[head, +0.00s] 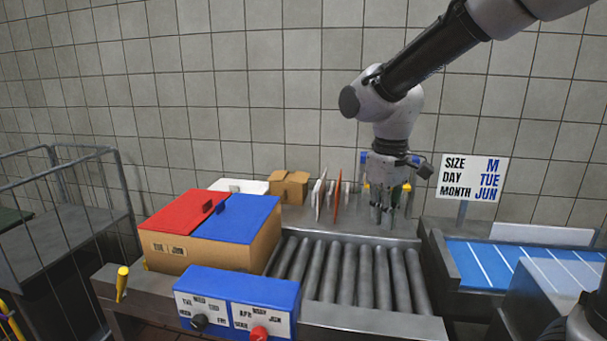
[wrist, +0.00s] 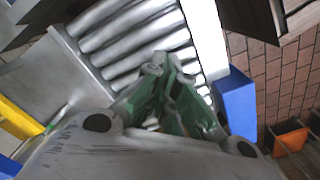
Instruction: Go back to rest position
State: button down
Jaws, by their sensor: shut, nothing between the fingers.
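My gripper (head: 385,217) hangs pointing down above the far end of the roller conveyor (head: 345,275) in the head view. In the wrist view my gripper (wrist: 158,62) has its fingertips together with nothing between them, and the rollers (wrist: 125,30) lie below it. The arm reaches in from the upper right of the head view.
A box with red (head: 185,215) and blue lids stands left of the rollers. A blue dial panel (head: 238,300) is in front. Upright dividers (head: 337,195) and a small cardboard box (head: 289,187) stand behind. A sign (head: 472,178) and blue belt (head: 520,265) are at right.

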jog(key=s+d+r+m+t, duration=0.2)
jog(key=s+d+m, duration=0.1)
jog(key=s+d, duration=0.5)
jog(key=s+d+r+m+t, duration=0.2)
jog(key=s+d+r+m, duration=0.1)
jog(key=s+d, duration=0.5)
jog(key=d+m, duration=0.1)
jog(key=d, duration=0.2)
jog(key=shift+s+d+r, duration=0.2)
jog(key=shift+d+r, duration=0.1)
jog(key=shift+r, duration=0.05)
